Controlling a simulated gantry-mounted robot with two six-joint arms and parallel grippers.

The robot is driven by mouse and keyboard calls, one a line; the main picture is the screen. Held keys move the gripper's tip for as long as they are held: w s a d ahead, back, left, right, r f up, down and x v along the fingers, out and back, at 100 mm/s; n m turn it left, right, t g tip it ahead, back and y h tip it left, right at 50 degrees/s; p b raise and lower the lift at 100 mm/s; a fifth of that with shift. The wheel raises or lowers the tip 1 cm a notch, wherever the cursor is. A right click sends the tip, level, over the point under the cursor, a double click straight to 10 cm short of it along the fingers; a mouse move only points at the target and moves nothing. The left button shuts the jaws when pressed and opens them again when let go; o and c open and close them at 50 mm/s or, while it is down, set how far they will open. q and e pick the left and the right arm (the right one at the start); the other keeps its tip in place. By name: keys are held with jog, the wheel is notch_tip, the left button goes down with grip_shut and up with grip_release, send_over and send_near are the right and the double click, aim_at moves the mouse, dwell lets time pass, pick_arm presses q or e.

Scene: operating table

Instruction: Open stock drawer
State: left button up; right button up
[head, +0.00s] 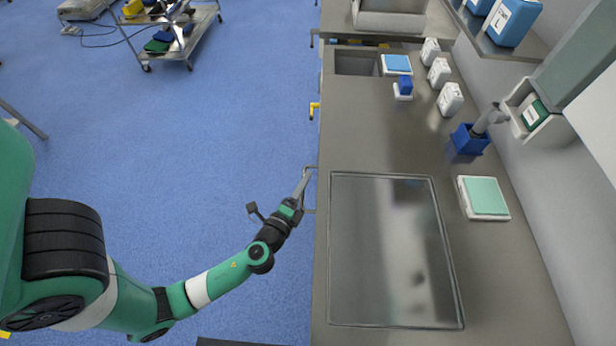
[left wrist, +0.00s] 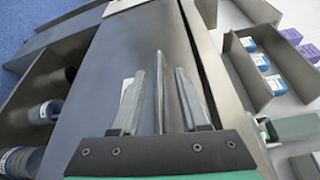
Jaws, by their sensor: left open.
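The grey metal counter cabinet (head: 375,115) runs along the right side of the head view. My left gripper (head: 309,180) is at its left edge, seen from above, beside the tray-like panel set in the top. In the left wrist view my left gripper (left wrist: 160,75) is open, with one finger on each side of a thin upright metal bar (left wrist: 159,95), which looks like a drawer handle. A smooth grey metal front (left wrist: 125,50) lies behind it. I cannot tell whether the fingers touch the bar. The right gripper is not in view.
An open compartment with blue-labelled bottles (left wrist: 45,112) is at the left of the wrist view. A shelf compartment with several bottles (left wrist: 262,62) is at the right. In the head view, blue floor (head: 200,150) is free left of the counter; a wheeled cart (head: 170,50) stands far back.

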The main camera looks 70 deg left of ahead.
pick_arm(q)
jog(key=shift+s+d, duration=0.1)
jog(key=shift+c, duration=0.5)
grip_shut()
dwell(0.8)
